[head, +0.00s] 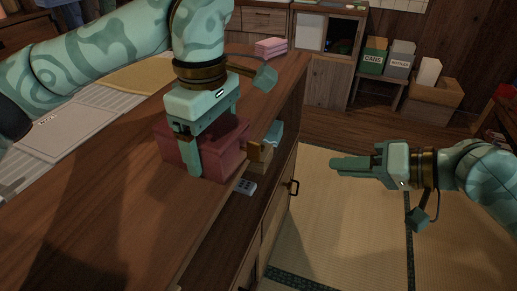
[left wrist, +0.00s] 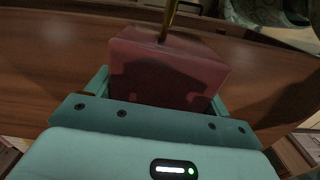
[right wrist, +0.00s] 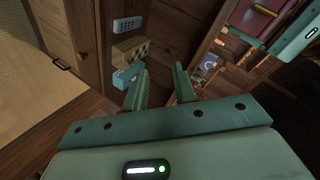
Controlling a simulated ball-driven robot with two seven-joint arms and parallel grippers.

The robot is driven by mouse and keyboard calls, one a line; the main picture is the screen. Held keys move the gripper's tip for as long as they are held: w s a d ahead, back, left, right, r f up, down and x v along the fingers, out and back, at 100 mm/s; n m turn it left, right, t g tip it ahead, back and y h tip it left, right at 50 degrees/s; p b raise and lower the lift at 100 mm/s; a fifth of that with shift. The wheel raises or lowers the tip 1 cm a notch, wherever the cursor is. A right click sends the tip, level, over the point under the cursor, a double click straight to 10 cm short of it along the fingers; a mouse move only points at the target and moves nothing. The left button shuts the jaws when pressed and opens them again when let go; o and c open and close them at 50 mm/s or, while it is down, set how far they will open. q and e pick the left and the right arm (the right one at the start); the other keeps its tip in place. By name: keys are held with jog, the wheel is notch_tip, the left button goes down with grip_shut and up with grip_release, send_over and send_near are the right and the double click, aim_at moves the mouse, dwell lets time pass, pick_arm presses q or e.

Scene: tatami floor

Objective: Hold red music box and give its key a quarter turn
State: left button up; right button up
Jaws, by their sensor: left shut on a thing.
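The red music box (head: 222,160) sits on the wooden counter near its right edge. My left gripper (head: 203,148) comes down over it and is shut on it, one finger against its near side. In the left wrist view the box (left wrist: 165,75) lies between the fingers. A thin brass rod (left wrist: 169,18) rises at its far side there; I cannot tell whether this is the key. My right gripper (head: 338,165) is open and empty, right of the counter, apart from the box. In the right wrist view its fingers (right wrist: 160,85) are separated.
The open counter compartment below holds a small box with blue cloth (head: 262,150) and a grey remote-like thing (head: 244,187). A pink stack (head: 271,47) stands at the counter's back. The tatami (head: 345,225) below my right gripper is clear.

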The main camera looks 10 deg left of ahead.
jog(key=w+d+r+n+t, duration=0.2)
jog(key=r+n+t, duration=0.25)
jog(key=n, duration=0.45)
jog(key=w+d+r+n+t, duration=0.25)
jog(key=n+t, duration=0.25)
jog(key=n, duration=0.4)
jog(key=n+g+y, duration=0.5)
jog(key=n+g, duration=0.5)
jog(key=n, duration=2)
send_near(253, 152)
jog(key=x, duration=0.8)
jog(key=shift+w+a+t, duration=0.2)
jog(key=shift+t, duration=0.05)
grip_shut()
